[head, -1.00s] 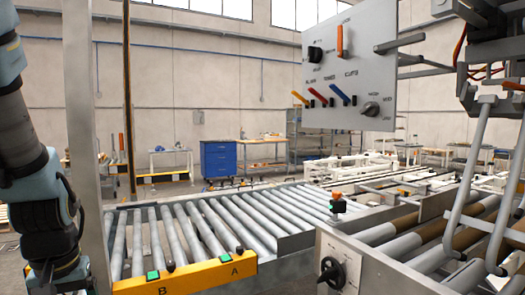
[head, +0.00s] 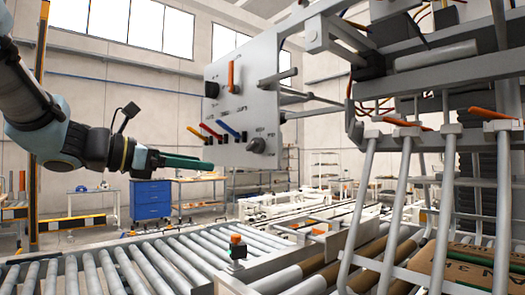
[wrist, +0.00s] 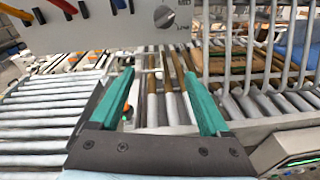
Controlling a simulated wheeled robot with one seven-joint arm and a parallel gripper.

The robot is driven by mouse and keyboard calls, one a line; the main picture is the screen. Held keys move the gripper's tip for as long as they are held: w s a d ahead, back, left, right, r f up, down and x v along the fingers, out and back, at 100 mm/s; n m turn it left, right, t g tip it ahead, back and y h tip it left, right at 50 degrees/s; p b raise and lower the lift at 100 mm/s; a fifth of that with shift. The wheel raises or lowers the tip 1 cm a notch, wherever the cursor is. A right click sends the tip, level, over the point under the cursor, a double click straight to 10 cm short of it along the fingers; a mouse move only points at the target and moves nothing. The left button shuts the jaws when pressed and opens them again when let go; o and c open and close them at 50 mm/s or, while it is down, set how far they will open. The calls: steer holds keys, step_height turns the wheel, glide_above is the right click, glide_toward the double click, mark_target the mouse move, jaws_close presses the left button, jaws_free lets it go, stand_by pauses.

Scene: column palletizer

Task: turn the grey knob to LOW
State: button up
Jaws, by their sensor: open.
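The grey knob (head: 257,145) is on the lower right of a grey control panel (head: 243,110) in the head view. It also shows at the top of the wrist view (wrist: 164,16), with small labels around it that are too blurred to read surely. I cannot tell which label its pointer faces. My gripper (head: 212,171) is open and empty, left of the panel and a little lower than the knob in the head view. In the wrist view its two green fingers (wrist: 160,74) are spread apart, below the knob and not touching it.
The panel also carries a black knob (head: 212,89), an orange lever (head: 231,75) and red, yellow and blue levers (head: 228,130). A bar (head: 278,77) sticks out of its upper right. Grey tubes (head: 390,200) hang at right. Roller conveyors (head: 150,262) lie below.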

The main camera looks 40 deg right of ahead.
steer(key=h, duration=0.1)
glide_toward(249, 145)
steer(key=shift+n+g, duration=0.3)
steer(key=shift+g, duration=0.1)
steer(key=d+p, duration=0.1)
steer(key=d, duration=0.2)
steer(key=d+p, duration=0.1)
steer(key=d, duration=0.2)
steer(key=s+d+p, duration=0.1)
steer(key=d, duration=0.2)
steer(key=shift+d+f, duration=0.15)
steer(key=shift+d, duration=0.05)
jaws_close()
